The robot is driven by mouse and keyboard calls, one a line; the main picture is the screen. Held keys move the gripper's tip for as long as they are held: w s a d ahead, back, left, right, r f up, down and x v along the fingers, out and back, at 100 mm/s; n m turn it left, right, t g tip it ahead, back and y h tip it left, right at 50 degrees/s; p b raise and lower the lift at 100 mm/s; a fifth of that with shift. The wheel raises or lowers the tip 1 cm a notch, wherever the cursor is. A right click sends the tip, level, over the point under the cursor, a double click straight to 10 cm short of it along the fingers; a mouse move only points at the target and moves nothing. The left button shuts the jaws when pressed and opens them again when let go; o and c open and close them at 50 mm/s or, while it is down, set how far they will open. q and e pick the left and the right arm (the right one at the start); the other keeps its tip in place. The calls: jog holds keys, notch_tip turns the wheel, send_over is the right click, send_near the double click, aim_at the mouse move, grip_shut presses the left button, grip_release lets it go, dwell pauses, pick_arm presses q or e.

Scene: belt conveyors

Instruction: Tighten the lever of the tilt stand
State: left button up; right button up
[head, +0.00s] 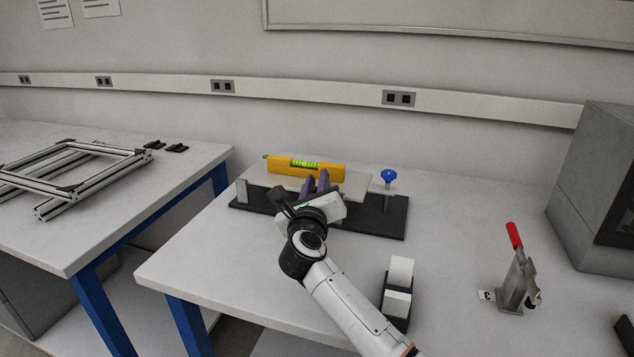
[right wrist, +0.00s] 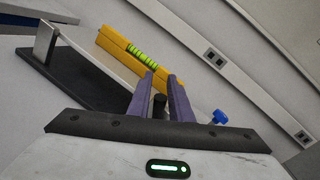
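The tilt stand has a black base (head: 383,223) and a pale tilting plate (head: 350,181). A yellow spirit level (head: 280,166) with a green vial lies on the plate. It also shows in the right wrist view (right wrist: 118,44). A blue knob (head: 388,176) stands at the right end. My right gripper (head: 316,184) is over the front of the stand, its purple fingers apart. In the right wrist view, a short dark post (right wrist: 159,104), possibly the lever, shows between the fingers; contact is unclear. My arm hides part of the base. My left gripper is out of view.
A black holder with white blocks (head: 399,285) stands in front of the stand. A red-handled toggle clamp (head: 516,270) is at the right, near a grey box (head: 594,190). An aluminium frame (head: 75,175) lies on the left table. The table's left front is clear.

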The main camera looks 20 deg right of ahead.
grip_shut()
jog(key=shift+f, duration=0.1)
jog(key=shift+s+d+m+b, duration=0.15)
jog(key=shift+s+m+b, duration=0.05)
jog(key=shift+m+b, duration=0.45)
jog(key=shift+s+d+m+t+b, duration=0.2)
jog(key=shift+d+m+t+b, duration=0.1)
jog(key=shift+m+b, duration=0.4)
jog(key=shift+s+d+m+b, duration=0.15)
jog(key=shift+d+m+b, duration=0.15)
jog(key=shift+m+b, duration=0.4)
jog(key=shift+s+d+r+m+h+b, duration=0.15)
jog(key=shift+s+d+m+h+b, duration=0.1)
jog(key=shift+m+b, duration=0.4)
jog(key=shift+s+d+r+m+h+b, duration=0.15)
jog(key=shift+d+m+b, duration=0.1)
jog(key=shift+m+b, duration=0.3)
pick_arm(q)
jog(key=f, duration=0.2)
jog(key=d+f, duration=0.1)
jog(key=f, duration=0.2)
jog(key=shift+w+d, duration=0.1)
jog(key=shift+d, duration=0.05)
pick_arm(e)
jog(key=shift+d+r+m+t, duration=0.15)
jog(key=shift+m+t, duration=0.15)
jog(key=shift+m, duration=0.15)
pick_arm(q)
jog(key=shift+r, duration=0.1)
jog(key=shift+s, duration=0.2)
